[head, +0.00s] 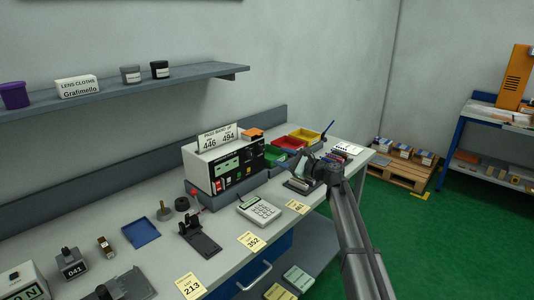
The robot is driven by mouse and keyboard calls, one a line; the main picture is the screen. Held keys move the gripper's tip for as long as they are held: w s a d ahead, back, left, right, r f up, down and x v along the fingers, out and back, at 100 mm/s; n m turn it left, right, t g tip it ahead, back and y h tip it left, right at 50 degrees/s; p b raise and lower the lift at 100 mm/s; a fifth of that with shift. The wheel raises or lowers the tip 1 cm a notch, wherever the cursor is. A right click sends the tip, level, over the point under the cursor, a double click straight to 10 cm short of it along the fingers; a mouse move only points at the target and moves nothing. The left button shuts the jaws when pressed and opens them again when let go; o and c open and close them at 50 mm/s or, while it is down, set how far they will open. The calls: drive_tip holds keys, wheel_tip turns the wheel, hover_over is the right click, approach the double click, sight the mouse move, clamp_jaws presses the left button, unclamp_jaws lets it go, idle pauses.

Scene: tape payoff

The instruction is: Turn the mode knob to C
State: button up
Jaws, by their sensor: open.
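The instrument (205,167) with a white case, a black front panel and a green display stands on the workbench, left of my gripper. Small controls show on its panel, but they are too small to tell which is the mode knob, its letters or where it points. My gripper (302,160) is open and apart from the instrument, over the bench to the right of the panel. Its fingers are small and dark here. No object shows between them.
A grey keypad device (259,211) sits in front of the instrument. Green, red and yellow bins (306,135) stand behind my gripper. A black stand (200,240) and a blue tray (141,232) lie to the left. A shelf (120,90) hangs above.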

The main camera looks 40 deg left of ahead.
sight(263, 151)
drive_tip(key=a, duration=0.7)
drive_tip(key=shift+s+a, duration=0.35)
drive_tip(key=shift+a, duration=0.05)
clamp_jaws()
